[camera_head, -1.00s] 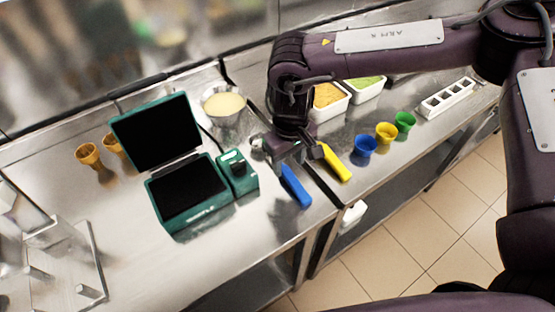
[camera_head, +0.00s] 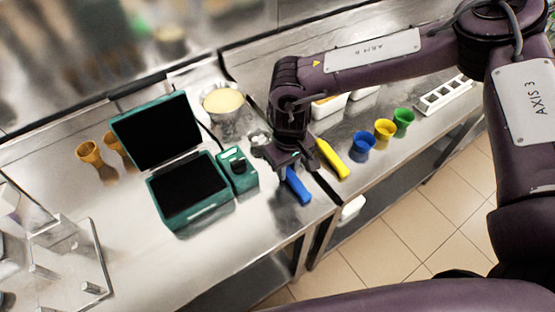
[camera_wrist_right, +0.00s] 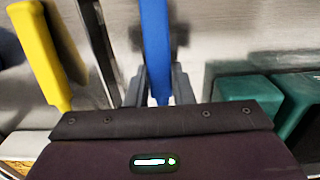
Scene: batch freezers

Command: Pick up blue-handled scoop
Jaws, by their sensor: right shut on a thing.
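The blue-handled scoop (camera_head: 298,187) lies by the counter's front edge, right of the green device; its far part is hidden under my right gripper. In the right wrist view the blue handle (camera_wrist_right: 156,50) runs between the two fingers. My right gripper (camera_head: 284,165) is shut on this handle, low over the counter. It also shows in the right wrist view (camera_wrist_right: 158,88). A yellow-handled scoop (camera_head: 332,159) lies just to the right, and its yellow handle (camera_wrist_right: 40,55) is at the left in the wrist view. My left gripper is not in view.
A green case with an open lid (camera_head: 188,190) stands left of the gripper, with a small green unit (camera_head: 238,170) beside it. A bowl of pale mix (camera_head: 222,104) is behind. Blue (camera_head: 362,146), yellow (camera_head: 384,132) and green cups (camera_head: 403,121) stand right.

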